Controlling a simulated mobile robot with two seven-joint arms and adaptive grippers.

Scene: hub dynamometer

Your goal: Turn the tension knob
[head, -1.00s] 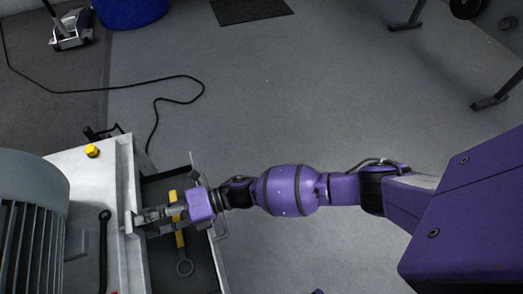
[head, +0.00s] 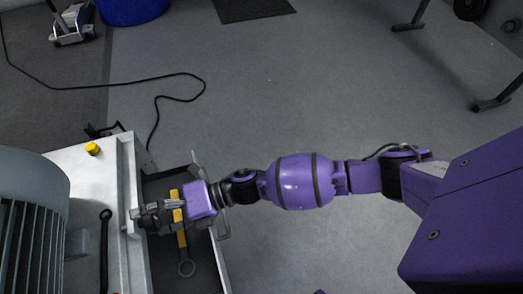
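My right gripper (head: 148,215) reaches in from the right, over the inner edge of the white cabinet and the open drawer. Its fingertips are close to the cabinet's side wall, and a dark shape shows at them. I cannot tell whether that is a knob or part of the gripper, or how far apart the fingers are. A small yellow knob-like cap (head: 92,148) stands on the cabinet's white top (head: 75,160), apart from the gripper. No part is clearly recognisable as the tension knob. My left gripper is not in view.
The open drawer (head: 205,262) holds a yellow-handled tool (head: 181,238) below my gripper. A dark wrench (head: 104,250) lies on the cabinet top beside a grey finned motor housing (head: 32,225). A black cable (head: 150,80) crosses the floor. The central floor is clear.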

